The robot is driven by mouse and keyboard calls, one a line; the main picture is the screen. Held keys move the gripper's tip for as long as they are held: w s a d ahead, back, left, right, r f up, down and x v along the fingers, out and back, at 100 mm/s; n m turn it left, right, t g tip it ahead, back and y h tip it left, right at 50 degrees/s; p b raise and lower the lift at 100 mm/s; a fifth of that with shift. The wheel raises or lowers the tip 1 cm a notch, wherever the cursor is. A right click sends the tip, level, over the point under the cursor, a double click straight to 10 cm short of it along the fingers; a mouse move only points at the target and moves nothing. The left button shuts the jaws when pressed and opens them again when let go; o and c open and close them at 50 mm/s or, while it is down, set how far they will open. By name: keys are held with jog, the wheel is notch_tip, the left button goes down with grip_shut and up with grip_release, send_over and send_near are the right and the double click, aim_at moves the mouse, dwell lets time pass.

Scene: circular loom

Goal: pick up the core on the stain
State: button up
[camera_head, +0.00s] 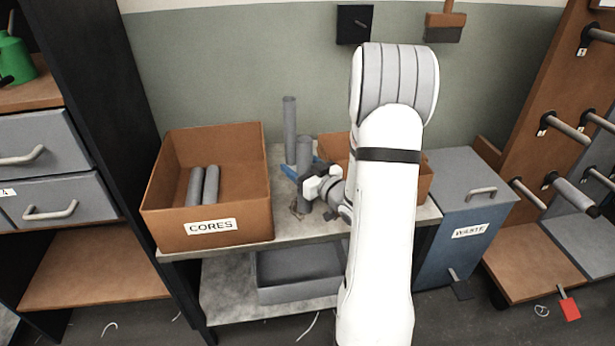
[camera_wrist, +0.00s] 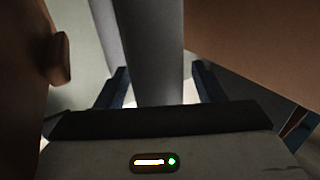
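A grey core (camera_head: 304,150) stands upright on the bench, with a dark brown stain (camera_head: 295,212) showing at its foot. My gripper (camera_head: 304,170) reaches in from the right at about the core's mid-height. In the wrist view the core (camera_wrist: 150,50) stands between my two dark blue fingers (camera_wrist: 160,86). The fingers are spread, with a narrow gap at the right finger; contact on the left is unclear. A second grey core (camera_head: 290,128) stands upright just behind. Two more cores (camera_head: 203,186) lean in the brown box labelled CORES (camera_head: 160,205).
Another brown box (camera_head: 425,185) stands behind my arm on the right of the bench (camera_head: 285,232). A blue WASTE bin (camera_head: 465,245) stands right of the bench. A grey bin (camera_head: 300,285) sits on the lower shelf. A pegged rack (camera_head: 540,110) is at far right.

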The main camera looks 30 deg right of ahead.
jog(key=c, duration=1.1)
jog(key=shift+r, duration=0.1)
notch_tip(320, 180, up, 10)
jog(key=shift+f+p, duration=0.1)
jog(key=shift+p, duration=1.1)
jog(key=o, duration=0.4)
grip_shut()
jog(key=shift+s, duration=0.1)
